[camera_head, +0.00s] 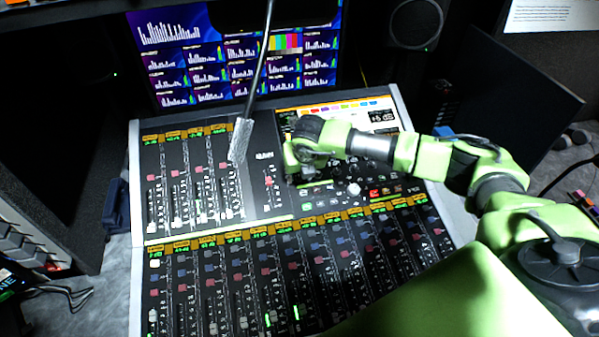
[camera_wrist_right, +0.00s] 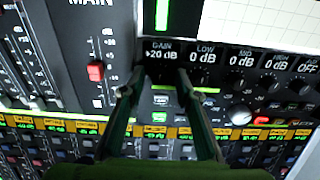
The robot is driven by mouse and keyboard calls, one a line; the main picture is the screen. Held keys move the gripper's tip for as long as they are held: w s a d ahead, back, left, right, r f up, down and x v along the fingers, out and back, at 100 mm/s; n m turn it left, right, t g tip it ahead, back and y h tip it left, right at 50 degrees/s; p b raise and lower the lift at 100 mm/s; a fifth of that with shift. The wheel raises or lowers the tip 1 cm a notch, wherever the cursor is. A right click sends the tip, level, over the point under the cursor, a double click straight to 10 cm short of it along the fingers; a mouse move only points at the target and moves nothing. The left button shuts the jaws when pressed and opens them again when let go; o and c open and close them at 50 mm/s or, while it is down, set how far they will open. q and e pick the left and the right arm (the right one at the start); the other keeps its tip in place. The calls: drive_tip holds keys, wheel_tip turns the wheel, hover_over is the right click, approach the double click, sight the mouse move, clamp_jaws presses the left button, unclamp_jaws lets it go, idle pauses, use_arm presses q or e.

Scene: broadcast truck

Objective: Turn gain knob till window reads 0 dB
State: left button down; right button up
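The mixing console (camera_head: 137,200) fills the middle of the head view. In the right wrist view, the GAIN window (camera_wrist_right: 161,54) appears to read +20 dB. My right gripper (camera_head: 291,168) is low over the console's middle section in the head view, and its fingertips are hard to make out there. In the wrist view, its two fingers (camera_wrist_right: 157,82) stand apart just below the GAIN window, one on each side of the dark area under it. The gain knob is not clearly visible there, and I cannot tell whether the fingers touch it. My left gripper is not in view.
LOW (camera_wrist_right: 203,56), MID and HIGH windows read 0 dB. A white-capped knob (camera_wrist_right: 240,114) sits right of the fingers. A red MAIN fader (camera_wrist_right: 95,71) is to the left. A gooseneck (camera_head: 255,85) hangs over the console. A monitor (camera_head: 190,60) stands behind.

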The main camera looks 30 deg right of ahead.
drive_tip(key=shift+w+f, duration=0.1)
clamp_jaws()
drive_tip(key=shift+f+n+b, duration=0.1)
drive_tip(key=shift+n+b, duration=0.3)
drive_tip(key=shift+b, duration=0.35)
drive_tip(key=n+b, duration=0.6)
drive_tip(key=b, duration=0.2)
drive_tip(key=shift+f+n, duration=0.1)
drive_tip(key=shift+n, duration=0.2)
drive_tip(key=shift+a+n+b, duration=0.1)
drive_tip(key=shift+n+b, duration=0.9)
drive_tip(key=shift+n, duration=0.1)
drive_tip(key=shift+r+n+b, duration=0.25)
drive_tip(key=shift+n+b, duration=0.55)
drive_tip(key=shift+n, duration=0.2)
